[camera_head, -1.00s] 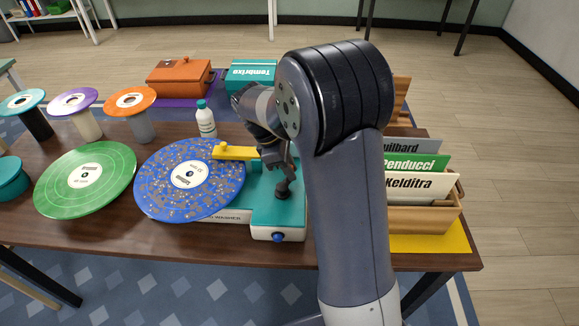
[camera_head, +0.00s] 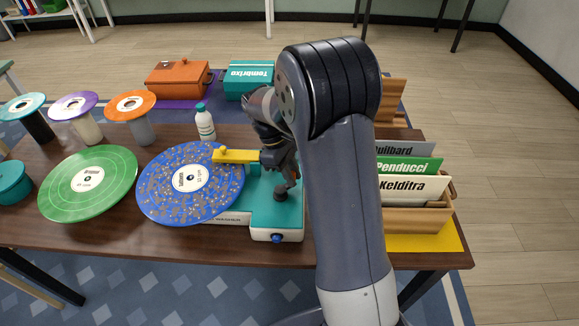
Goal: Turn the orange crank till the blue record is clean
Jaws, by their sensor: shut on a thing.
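The blue record (camera_head: 164,200) lies flat on the white and teal record washer (camera_head: 262,217), its blue face still speckled with brown spots all over. A yellow arm (camera_head: 236,156) of the washer reaches over the record's upper right edge. My gripper (camera_head: 284,178) is at the right part of the washer, pointing down and shut on the crank. No orange shows there; the crank's grip is hidden by my gripper and arm. A dark round piece (camera_head: 281,194) shows just below the fingers on the teal top. A blue knob (camera_head: 277,238) is on the washer's front.
A green record (camera_head: 112,195) lies left of the blue one. Several discs on stands, a white bottle (camera_head: 205,126), an orange box (camera_head: 178,80) and a teal box (camera_head: 247,80) stand behind. A wooden record crate (camera_head: 420,220) is right of my arm.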

